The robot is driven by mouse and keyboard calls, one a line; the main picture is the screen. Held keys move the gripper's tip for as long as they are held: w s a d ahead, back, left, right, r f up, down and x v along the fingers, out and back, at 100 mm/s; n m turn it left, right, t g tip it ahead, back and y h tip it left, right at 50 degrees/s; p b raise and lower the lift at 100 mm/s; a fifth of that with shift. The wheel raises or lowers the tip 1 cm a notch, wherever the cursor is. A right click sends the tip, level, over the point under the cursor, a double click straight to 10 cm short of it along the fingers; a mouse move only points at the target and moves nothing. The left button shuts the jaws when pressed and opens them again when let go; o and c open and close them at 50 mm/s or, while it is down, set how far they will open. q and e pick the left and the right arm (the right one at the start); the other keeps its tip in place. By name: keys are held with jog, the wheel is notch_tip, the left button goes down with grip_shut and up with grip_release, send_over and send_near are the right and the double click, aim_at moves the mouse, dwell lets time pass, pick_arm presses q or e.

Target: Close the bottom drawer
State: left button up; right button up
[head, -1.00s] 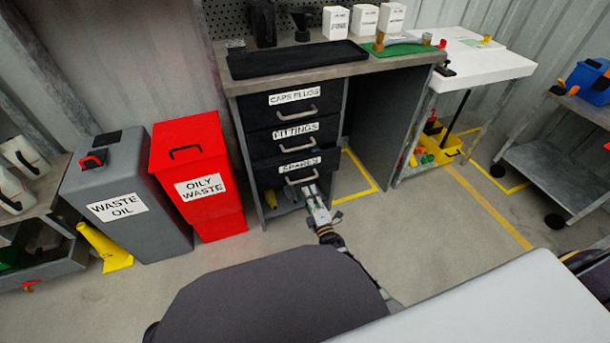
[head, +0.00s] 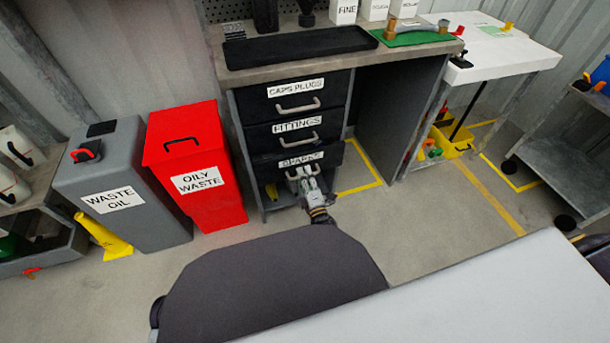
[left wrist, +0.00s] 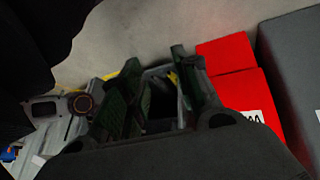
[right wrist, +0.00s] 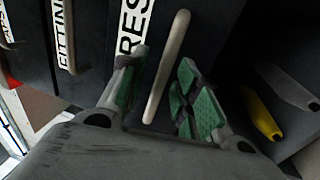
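The bottom drawer (head: 265,168) is the lowest of three dark drawers in the workbench. Its white label ends in "RES" in the right wrist view. My right gripper (head: 304,179) is at this drawer's handle (head: 318,168). In the right wrist view, the right gripper (right wrist: 160,92) is open, with the pale handle (right wrist: 168,62) between its green-padded fingers; contact is unclear. My left gripper (left wrist: 160,95) is open, with nothing visibly gripped. It is outside the head view.
A red oily waste bin (head: 215,205) and a grey waste oil bin (head: 150,225) stand left of the workbench. An open shelf below the drawer holds a yellow item (right wrist: 262,115). A white-topped table (head: 500,50) stands right. The floor before the bench (head: 400,220) is clear.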

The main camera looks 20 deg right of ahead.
grip_shut()
pick_arm(q)
jog(key=shift+w, duration=0.15)
jog(key=shift+w+r, duration=0.15)
jog(key=shift+w, duration=0.05)
